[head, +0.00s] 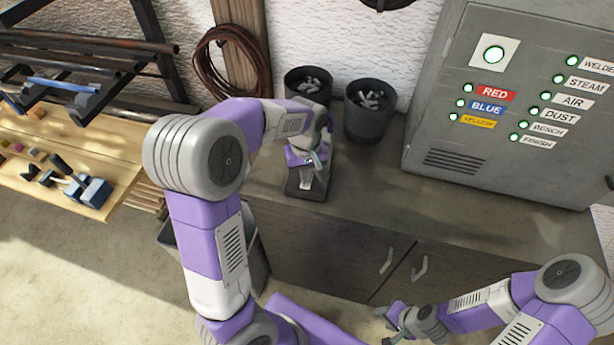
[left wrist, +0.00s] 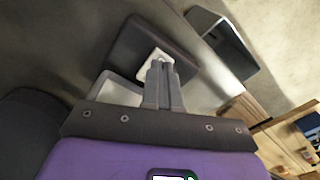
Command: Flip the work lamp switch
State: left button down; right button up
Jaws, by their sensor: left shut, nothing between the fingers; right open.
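A dark switch box (head: 316,189) with a pale rocker (head: 306,183) sits on the worktop below my left gripper (head: 313,163). In the left wrist view the dark box (left wrist: 135,47) and its whitish rocker (left wrist: 154,57) lie just beyond the fingertips of my left gripper (left wrist: 160,68). The left fingers are shut with nothing between them and overlap the rocker in that view; I cannot tell whether they touch it. Part of the rocker is hidden behind the fingers. My right gripper (head: 390,322) is open, low in front of the cabinet, away from the switch. No lamp is clearly visible.
Two dark pots (head: 369,110) with pale pieces stand behind the switch box. A grey panel (head: 459,115) with lit green indicators and labels stands at right. A bin (head: 259,262) stands below at left, near a wooden bench (head: 100,157). The worktop (head: 395,205) is clear right of the box.

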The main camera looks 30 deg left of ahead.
pick_arm(q)
notch_tip(320, 180, up, 6)
jog(key=p, duration=0.4)
jog(key=shift+f, duration=0.1)
